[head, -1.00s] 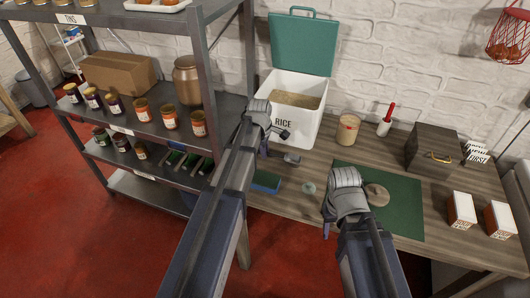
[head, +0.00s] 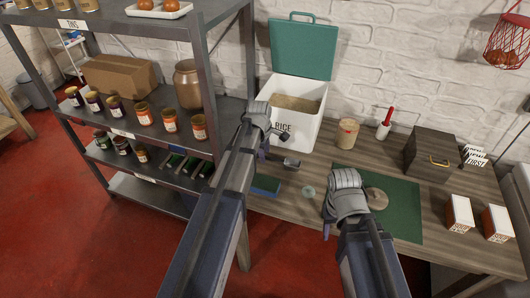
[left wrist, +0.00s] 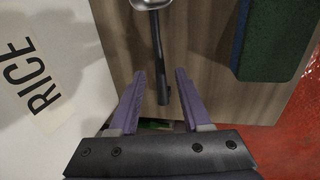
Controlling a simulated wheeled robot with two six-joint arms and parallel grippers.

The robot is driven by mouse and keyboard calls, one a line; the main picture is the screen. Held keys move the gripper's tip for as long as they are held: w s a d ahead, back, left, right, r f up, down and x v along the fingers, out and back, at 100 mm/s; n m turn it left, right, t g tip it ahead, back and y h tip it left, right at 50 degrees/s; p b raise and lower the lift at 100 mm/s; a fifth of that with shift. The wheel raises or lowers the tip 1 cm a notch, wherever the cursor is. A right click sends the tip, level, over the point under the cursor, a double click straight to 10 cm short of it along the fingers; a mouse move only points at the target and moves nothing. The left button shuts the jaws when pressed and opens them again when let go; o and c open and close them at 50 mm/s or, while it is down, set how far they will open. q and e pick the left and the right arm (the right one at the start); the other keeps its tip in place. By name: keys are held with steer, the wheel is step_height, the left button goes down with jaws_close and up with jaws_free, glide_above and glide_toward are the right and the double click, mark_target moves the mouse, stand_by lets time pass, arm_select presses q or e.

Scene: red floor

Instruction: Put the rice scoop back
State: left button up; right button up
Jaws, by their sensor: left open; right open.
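The rice scoop (head: 292,162) lies on the wooden table in front of the rice bin; its metal head shows in the head view. In the left wrist view its dark handle (left wrist: 161,70) runs between the spread purple fingers of my left gripper (left wrist: 160,76), with gaps on both sides. My left gripper (head: 273,150) is open, by the bin's front. The white rice bin (head: 302,132) has its green lid (head: 303,48) up and rice inside. My right gripper (head: 330,217) is open over the green mat's left edge; its fingertips are mostly hidden.
A blue-green block (head: 266,184) lies near the table's front left edge. A round beige item lies on the green mat (head: 400,212). A jar (head: 347,133), a red-handled item (head: 384,124) and a dark box (head: 430,150) stand behind. The metal shelf (head: 205,70) stands close left.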

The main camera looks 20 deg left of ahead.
arm_select(q)
steer(key=p+v, duration=1)
steer(key=v, duration=0.1)
steer(key=s+d+m+g, duration=0.1)
steer(key=s+d+m, duration=0.7)
steer(key=s+m, duration=0.2)
steer(key=s+d+m+g+y, duration=0.1)
steer(key=s+d+m, duration=0.8)
steer(key=s+m, duration=0.2)
steer(key=shift+s+f+g, duration=0.3)
steer(key=shift+s+f, duration=0.05)
steer(key=shift+s, duration=0.1)
